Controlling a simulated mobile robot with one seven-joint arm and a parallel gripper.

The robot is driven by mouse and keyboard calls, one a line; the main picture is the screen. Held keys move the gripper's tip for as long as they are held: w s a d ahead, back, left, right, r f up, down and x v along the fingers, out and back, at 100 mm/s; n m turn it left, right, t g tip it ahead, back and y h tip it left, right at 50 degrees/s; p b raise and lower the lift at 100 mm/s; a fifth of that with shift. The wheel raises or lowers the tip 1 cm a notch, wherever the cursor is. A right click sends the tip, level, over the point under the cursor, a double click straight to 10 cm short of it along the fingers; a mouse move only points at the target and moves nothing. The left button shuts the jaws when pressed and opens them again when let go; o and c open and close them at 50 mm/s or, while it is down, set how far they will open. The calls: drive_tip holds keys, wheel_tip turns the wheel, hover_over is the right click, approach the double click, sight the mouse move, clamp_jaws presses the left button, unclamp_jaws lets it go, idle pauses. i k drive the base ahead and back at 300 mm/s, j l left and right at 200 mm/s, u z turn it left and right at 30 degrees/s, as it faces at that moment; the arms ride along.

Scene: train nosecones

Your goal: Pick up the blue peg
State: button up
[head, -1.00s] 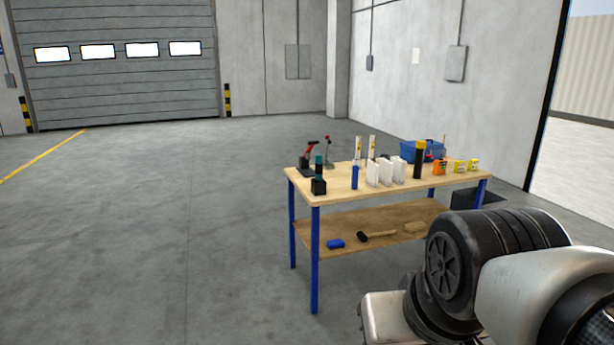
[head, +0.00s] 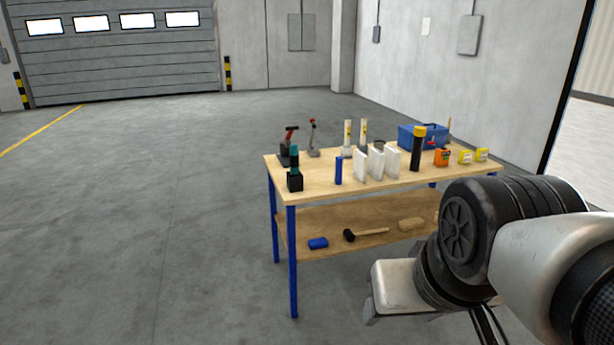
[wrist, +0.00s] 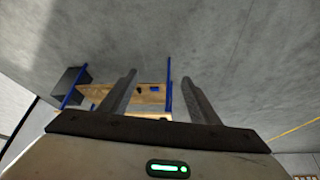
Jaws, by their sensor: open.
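The blue peg (head: 338,170) stands upright near the front edge of the wooden workbench (head: 315,187) in the head view. I cannot make out the peg in the wrist view.
A black can with yellow cap (head: 417,150) and a blue toolbox (head: 423,137) are further right. A lower shelf (head: 335,225) holds a mallet. The floor left of the bench is clear.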

sight(339, 160)
drive_tip(key=i+l, duration=0.35)
drive_tip(key=i+l+u, duration=0.1)
drive_tip(key=i, duration=0.45)
drive_tip(key=i+l+u, duration=0.1)
drive_tip(key=i+l, duration=0.15)
drive_tip(key=i, duration=0.35)
drive_tip(key=i+l+u, duration=0.1)
drive_tip(key=i+l, duration=0.15)
drive_tip(key=i, duration=0.3)
drive_tip(key=i+l+u, duration=0.1)
drive_tip(key=i+l, duration=0.2)
drive_tip(key=i, duration=0.2)
drive_tip(key=i+l+u, duration=0.1)
drive_tip(key=i+l, duration=0.25)
drive_tip(key=i, duration=0.2)
